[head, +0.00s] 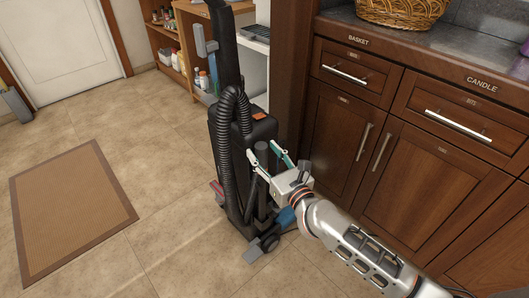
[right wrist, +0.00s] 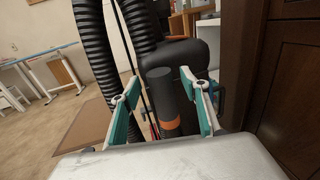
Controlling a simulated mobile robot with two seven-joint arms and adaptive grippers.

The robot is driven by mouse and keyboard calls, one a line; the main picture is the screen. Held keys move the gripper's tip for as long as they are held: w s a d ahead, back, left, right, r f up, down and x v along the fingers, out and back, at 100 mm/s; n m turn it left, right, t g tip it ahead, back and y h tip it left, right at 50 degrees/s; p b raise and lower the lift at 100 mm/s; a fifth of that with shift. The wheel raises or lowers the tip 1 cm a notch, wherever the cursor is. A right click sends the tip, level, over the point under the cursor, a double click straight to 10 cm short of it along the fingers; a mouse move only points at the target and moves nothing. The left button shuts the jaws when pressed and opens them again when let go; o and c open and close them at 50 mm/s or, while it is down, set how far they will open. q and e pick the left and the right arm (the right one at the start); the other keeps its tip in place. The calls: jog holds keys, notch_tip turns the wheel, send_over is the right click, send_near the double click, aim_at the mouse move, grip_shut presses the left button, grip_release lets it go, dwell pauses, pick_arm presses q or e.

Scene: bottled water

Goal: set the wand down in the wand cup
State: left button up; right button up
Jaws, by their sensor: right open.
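A black upright vacuum cleaner (head: 226,135) with a ribbed hose stands on the tiled floor beside the cabinet. A dark grey tube, which looks like the wand (right wrist: 163,98), stands roughly upright against the vacuum in the right wrist view. An orange band (right wrist: 168,124) circles its lower part. I cannot tell whether this band is the rim of the wand cup; the tube's lower end is hidden by my gripper. My right gripper (head: 264,152) is open, with its teal-padded fingers (right wrist: 160,82) on either side of the tube and visible gaps. My left gripper is out of view.
Dark wooden cabinets (head: 335,150) stand close on the right, with a wicker basket (head: 400,12) on the counter. A shelf with bottles (head: 170,55) is behind the vacuum. A brown mat (head: 70,215) lies left on otherwise open floor.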

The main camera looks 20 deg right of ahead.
jog(key=s+d, duration=0.1)
jog(key=s, duration=1)
pick_arm(q)
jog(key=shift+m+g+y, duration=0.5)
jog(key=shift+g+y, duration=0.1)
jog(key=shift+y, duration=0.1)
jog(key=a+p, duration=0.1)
jog(key=p, duration=0.1)
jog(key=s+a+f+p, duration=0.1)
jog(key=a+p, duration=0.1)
jog(key=p, duration=0.1)
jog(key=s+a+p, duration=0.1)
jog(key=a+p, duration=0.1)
jog(key=p, duration=0.1)
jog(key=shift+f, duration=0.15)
pick_arm(e)
notch_tip(320, 180, up, 9)
jog(key=shift+s+d, duration=0.25)
jog(key=shift+s, duration=0.15)
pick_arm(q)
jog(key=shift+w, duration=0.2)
